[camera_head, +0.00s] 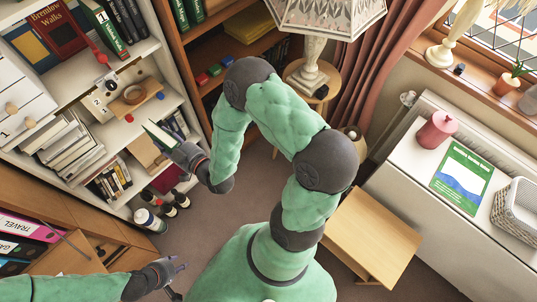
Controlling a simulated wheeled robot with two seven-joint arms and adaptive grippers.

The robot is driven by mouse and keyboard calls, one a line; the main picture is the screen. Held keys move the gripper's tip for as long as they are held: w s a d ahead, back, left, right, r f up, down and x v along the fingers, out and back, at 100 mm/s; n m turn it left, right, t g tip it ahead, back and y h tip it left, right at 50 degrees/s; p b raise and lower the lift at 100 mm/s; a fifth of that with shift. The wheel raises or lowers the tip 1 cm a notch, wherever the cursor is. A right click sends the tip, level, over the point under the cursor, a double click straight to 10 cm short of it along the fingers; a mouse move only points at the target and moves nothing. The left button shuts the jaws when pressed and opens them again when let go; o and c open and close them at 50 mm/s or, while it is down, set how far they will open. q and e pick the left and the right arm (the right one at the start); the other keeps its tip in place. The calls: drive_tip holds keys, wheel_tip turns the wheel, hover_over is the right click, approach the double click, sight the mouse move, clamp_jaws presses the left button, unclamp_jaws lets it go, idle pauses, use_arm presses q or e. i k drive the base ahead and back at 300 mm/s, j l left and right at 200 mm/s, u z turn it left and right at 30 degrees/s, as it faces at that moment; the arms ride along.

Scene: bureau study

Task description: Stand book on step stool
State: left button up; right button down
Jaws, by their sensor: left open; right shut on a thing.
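My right gripper (178,148) is shut on a thin book (159,134) with a dark green edge and pale pages. It holds the book in front of the white bookshelf at the left. The gripper partly hides the book. A light wooden step stool (372,228) stands on the floor at the right, well away from the held book. Its visible top is bare, and my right arm overlaps its left side. My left gripper (177,280) is open and empty at the lower left, above the floor.
The white bookshelf (140,115) is full of books and small items. A lamp (313,65) stands on a round side table. At right, a white cabinet (420,182) bears a pink canister, a green book (462,178) and a basket.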

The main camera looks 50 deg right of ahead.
sight(387, 237)
drive_tip(key=z, duration=0.45)
drive_tip(key=j+z, duration=0.15)
drive_tip(key=z, duration=0.8)
drive_tip(key=k+z, duration=0.1)
drive_tip(key=z, duration=0.35)
drive_tip(key=j+z, duration=0.1)
drive_tip(key=z, duration=0.35)
drive_tip(key=k+z, duration=0.1)
drive_tip(key=z, duration=0.35)
